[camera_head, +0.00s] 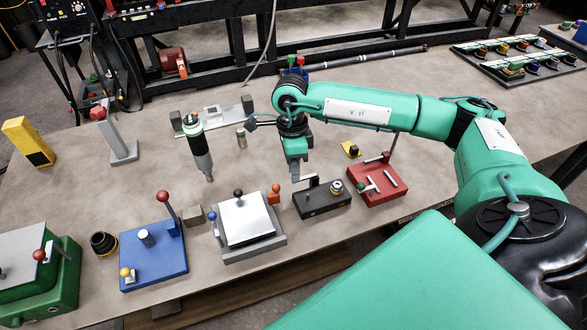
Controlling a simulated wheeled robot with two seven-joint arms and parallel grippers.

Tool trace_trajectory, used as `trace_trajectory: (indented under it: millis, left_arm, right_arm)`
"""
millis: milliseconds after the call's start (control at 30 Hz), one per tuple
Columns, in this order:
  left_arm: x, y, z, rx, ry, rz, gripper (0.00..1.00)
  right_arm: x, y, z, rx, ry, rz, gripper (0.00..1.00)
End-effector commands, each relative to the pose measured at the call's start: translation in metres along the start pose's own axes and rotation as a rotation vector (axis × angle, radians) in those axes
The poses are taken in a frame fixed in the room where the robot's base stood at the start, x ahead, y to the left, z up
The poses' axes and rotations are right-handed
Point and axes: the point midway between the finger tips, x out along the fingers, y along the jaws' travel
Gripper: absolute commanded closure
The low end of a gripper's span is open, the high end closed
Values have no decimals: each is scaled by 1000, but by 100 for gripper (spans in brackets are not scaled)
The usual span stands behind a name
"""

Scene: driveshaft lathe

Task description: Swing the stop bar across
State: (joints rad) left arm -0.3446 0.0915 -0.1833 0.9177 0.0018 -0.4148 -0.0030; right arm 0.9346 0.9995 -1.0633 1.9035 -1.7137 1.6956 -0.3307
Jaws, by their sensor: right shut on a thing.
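My right arm reaches in from the right, and its gripper (296,174) points down over the black block fixture (324,202). The fixture carries a thin grey bent bar (307,184) at its left end and a round metal knob (336,187) on top. The bar looks like the stop bar. My right gripper is shut on it, at the bar's upper left end; the fingers hide part of the grip. My left gripper is out of view.
Right of the fixture is a red block (378,188) with a raised lever. Left of it are a grey plate fixture (246,222), a blue fixture (153,262) and a green box (45,285). An upright green-black tool (199,150) stands behind.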

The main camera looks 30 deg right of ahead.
Motion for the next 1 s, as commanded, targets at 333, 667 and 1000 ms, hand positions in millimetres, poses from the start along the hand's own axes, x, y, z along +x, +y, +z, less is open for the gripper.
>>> trace_trajectory:
  millis: [333,667,1000]
  left_arm:
    - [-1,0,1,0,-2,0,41]
    - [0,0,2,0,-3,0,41]
    - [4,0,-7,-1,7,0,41]
  right_arm:
    - [0,0,0,1,1,1,59]
    - [-4,0,0,2,0,0,59]
    - [-68,-1,1,1,-3,-4,59]
